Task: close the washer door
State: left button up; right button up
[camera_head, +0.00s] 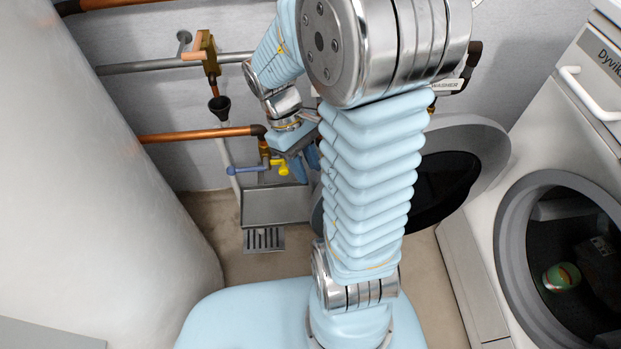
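The washer (463,235) stands at the right with its round opening uncovered. Its washer door (487,143), a grey disc with dark glass, hangs wide open to the left of the opening. My arm crosses in front of the door and hides much of it. My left gripper (304,170) is small and partly hidden at the upper middle, left of the door and apart from the door parts I can see. Its blue fingers point downward, but their gap is unclear. My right gripper is not in view.
Inside the drum lies a green and orange item (561,277). Copper pipes (195,134) and a brass valve (208,55) run along the back wall. A grey metal basin (275,205) and a floor drain (264,239) are below. A large pale curved surface (90,190) fills the left.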

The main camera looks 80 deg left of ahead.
pick_arm(q)
jog(key=shift+x, duration=1.8)
grip_shut()
